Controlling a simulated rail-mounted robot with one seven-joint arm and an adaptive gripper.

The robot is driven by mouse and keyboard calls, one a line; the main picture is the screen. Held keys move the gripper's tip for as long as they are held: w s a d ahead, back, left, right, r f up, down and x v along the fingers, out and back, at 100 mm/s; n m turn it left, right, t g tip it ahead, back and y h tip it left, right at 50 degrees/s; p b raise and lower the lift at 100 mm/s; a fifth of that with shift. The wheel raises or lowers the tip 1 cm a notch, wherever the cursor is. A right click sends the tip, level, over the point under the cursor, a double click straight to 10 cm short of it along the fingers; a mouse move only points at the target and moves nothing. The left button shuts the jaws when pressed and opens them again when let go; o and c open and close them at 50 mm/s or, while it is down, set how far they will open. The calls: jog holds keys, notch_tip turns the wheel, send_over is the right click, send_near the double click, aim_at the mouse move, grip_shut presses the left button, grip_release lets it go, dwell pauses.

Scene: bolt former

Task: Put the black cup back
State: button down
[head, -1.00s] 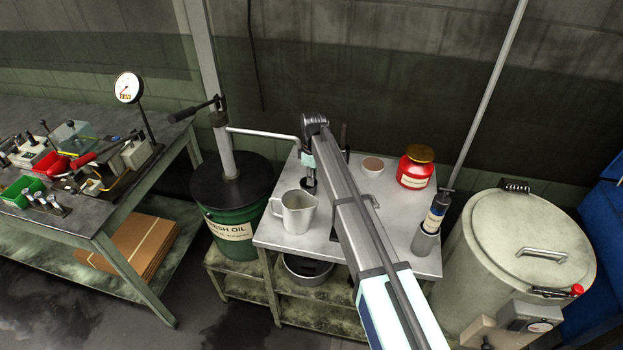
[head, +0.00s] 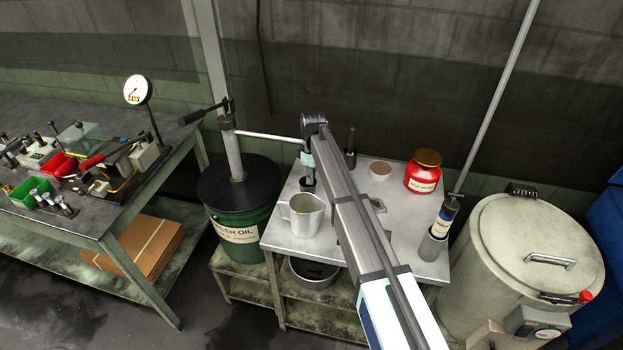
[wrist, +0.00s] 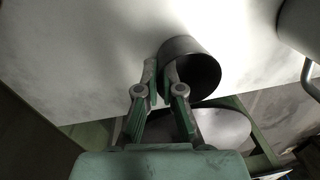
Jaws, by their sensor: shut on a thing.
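A dark, round, open-mouthed cup (wrist: 178,48), which I take for the black cup, is between the fingertips of my gripper (wrist: 162,78) in the wrist view. The fingers are shut on its wall. In the head view my gripper (head: 308,160) is over the back left of the metal table (head: 282,236), with the dark cup (head: 308,185) small below it. The cup is behind the metal pitcher (head: 303,215). I cannot tell whether the cup touches the tabletop.
My arm crosses the table's middle and hides part of it. A green oil drum (head: 240,225) is at left.

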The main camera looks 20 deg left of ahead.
jog(key=c, duration=1.2)
grip_release()
jog(key=shift+s, duration=0.15)
jog(key=shift+c, duration=0.2)
jog(key=shift+r, duration=0.1)
notch_tip(320, 180, up, 12)
jog(key=w, duration=0.1)
